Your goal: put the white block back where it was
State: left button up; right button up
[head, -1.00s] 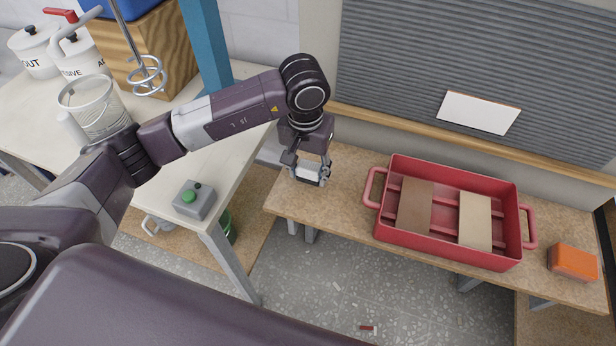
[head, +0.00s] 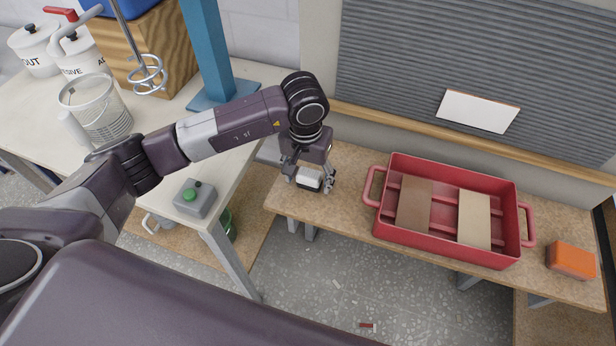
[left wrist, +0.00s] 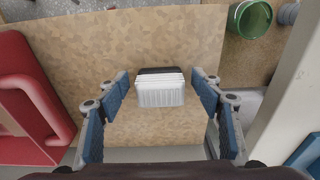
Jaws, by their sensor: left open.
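The white block (head: 309,177) has a black part along one side. It rests on the tan bench (head: 345,195), near its left end. It also shows in the left wrist view (left wrist: 161,97), on the speckled bench top with its ribbed white face showing. My left gripper (head: 308,180) is open above the block, with one finger on each side. In the left wrist view, gaps show between the block and both blue-padded fingers. My right gripper is not in view.
A red tray (head: 449,252) with a brown and a beige slab stands on the bench to the right. An orange block (head: 572,260) lies beyond it. A grey box with a green button (head: 195,199) is on the left table. A blue post (head: 208,50) rises behind my arm.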

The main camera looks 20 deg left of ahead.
pick_arm(q)
jog(key=shift+r, duration=0.15)
notch_tip(320, 180, up, 12)
jog(key=b, duration=0.2)
jog(key=shift+s, duration=0.45)
